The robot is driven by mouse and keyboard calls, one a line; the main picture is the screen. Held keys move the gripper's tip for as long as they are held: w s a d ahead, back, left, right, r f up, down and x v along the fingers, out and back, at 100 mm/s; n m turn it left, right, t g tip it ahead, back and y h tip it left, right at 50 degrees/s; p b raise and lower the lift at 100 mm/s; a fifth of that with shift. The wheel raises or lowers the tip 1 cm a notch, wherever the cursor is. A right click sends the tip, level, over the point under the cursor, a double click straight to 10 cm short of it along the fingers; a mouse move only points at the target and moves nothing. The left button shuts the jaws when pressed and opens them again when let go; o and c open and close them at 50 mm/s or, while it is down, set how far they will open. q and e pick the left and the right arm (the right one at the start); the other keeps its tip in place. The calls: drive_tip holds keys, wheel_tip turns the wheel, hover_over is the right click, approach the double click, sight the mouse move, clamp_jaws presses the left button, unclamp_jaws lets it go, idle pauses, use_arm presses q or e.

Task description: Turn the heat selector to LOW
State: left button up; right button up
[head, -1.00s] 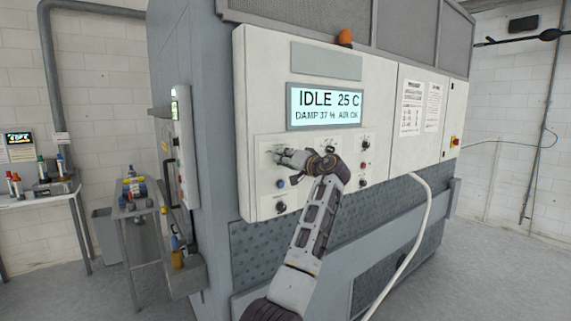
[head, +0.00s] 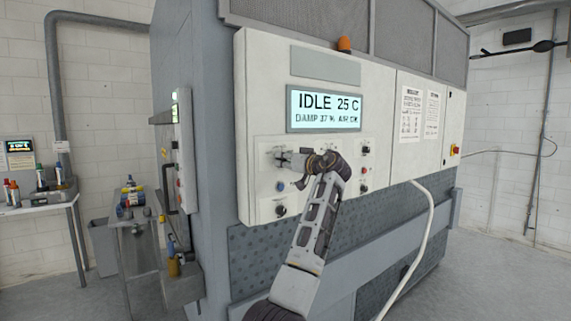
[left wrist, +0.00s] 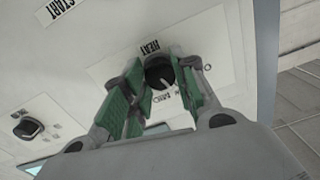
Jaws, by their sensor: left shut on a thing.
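The heat selector is a round black knob (left wrist: 158,70) with a pale pointer line, under the printed word HEAT in the left wrist view. The pointer faces the small lettering on the far side from HEAT; that lettering is partly covered by my fingers. My left gripper (left wrist: 162,84) has its green-padded fingers on both sides of the knob and is shut on it. My right gripper is not in view.
The display (head: 325,108) above reads IDLE 25 C. More controls (head: 365,168) are to the right. A white hose (head: 425,230) hangs in front of the machine.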

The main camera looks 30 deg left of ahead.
use_arm(q)
drive_tip(key=shift+f, duration=0.1)
drive_tip(key=o, duration=1.1)
drive_tip(key=shift+c, duration=0.2)
drive_tip(key=v, duration=1.2)
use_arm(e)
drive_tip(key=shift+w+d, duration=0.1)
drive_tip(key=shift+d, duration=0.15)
